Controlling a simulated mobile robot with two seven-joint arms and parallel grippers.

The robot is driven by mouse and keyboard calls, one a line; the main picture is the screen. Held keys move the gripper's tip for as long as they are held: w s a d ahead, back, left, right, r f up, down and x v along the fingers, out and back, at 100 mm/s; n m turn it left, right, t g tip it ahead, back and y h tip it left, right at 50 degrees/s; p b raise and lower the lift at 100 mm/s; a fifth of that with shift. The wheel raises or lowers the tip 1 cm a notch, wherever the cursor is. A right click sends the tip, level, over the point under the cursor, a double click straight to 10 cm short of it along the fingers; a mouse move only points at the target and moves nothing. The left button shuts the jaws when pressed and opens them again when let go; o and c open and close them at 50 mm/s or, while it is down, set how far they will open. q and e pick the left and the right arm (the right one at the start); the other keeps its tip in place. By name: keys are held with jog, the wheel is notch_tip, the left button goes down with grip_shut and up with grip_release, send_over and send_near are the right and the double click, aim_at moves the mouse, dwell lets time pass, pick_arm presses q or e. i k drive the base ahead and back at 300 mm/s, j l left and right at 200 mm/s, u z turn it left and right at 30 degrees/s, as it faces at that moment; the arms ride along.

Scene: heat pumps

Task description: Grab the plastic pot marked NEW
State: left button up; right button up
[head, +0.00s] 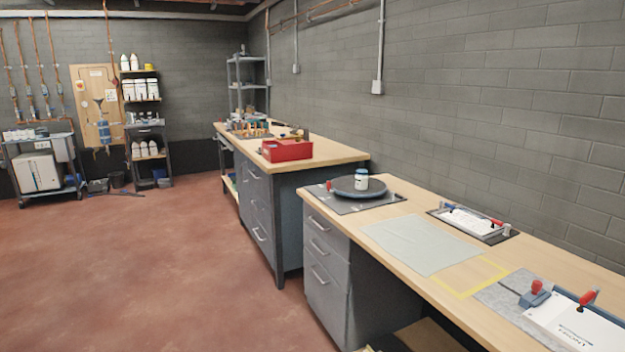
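A small white plastic pot (361,182) with a dark band or lid stands upright on a round dark grey disc (343,189) on the nearer workbench. Its label is too small to read, so I cannot tell whether it is marked NEW. Several white pots (140,90) also stand on the shelf unit at the far back, their labels unreadable too. Neither of my grippers is in the head view.
A red box (287,150) sits on the taller bench behind. The floor (150,270) at left is clear.

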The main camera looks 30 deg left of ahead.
aim_at(361, 181)
jog(key=u, duration=0.75)
jog(key=z, duration=0.25)
jog(key=i+j+z, duration=0.65)
jog(key=z, duration=0.15)
jog(key=i+j+z, duration=0.25)
jog(key=j+z, duration=0.2)
